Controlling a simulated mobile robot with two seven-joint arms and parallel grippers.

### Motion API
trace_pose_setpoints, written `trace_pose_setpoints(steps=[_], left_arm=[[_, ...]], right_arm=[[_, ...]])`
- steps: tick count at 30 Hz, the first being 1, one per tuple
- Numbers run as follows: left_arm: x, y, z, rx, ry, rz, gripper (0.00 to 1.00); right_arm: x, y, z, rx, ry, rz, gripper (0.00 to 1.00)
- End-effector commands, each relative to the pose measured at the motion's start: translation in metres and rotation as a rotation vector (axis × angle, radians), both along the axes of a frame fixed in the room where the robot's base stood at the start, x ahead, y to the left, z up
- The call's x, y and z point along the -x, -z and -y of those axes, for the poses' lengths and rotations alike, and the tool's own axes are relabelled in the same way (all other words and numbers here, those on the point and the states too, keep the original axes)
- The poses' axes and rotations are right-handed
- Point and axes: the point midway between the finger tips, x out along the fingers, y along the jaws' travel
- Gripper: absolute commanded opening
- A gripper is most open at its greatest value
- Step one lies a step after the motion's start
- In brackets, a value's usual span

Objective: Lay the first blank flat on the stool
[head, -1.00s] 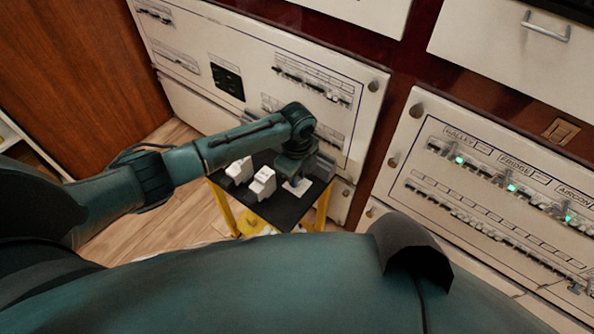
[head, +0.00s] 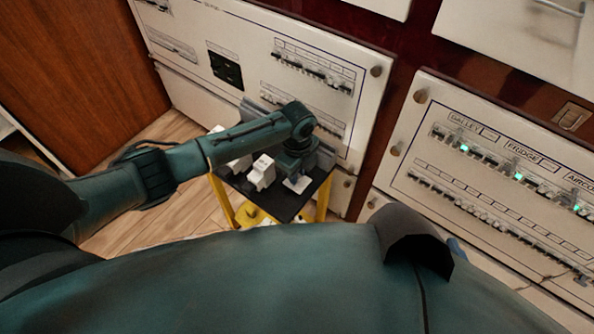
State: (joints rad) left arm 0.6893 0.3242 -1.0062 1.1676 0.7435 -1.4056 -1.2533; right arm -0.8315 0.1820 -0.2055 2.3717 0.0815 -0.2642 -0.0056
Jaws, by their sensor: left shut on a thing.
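The stool (head: 281,211) has a black top and yellow legs and stands in front of the lower breaker panel. My left gripper (head: 298,179) points down over the right part of the stool top. It is shut on a small flat white piece, the first blank (head: 299,186), which shows partly below the fingers. The blank looks about level and close to the top. I cannot tell whether it touches. The fingers and wrist hide part of it. My right gripper is not in view.
A breaker panel (head: 352,128) rises close behind. Another panel (head: 480,195) with green lights is at right. Wooden floor (head: 166,221) lies left.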

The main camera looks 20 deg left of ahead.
Motion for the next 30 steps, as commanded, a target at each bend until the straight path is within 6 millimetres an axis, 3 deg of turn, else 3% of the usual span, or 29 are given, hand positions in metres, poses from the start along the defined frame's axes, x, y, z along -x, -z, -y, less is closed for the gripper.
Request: trace_pose_setpoints(steps=[19, 20, 30], left_arm=[[0.000, 0.014, 0.000, 0.000, 0.000, 0.000, 0.00], [0.000, 0.014, 0.000, 0.000, 0.000, 0.000, 0.19], [0.000, 0.013, 0.000, 0.000, 0.000, 0.000, 0.44]], right_arm=[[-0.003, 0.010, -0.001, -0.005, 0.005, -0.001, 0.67], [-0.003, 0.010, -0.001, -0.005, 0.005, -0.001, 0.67], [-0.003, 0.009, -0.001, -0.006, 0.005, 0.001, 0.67]])
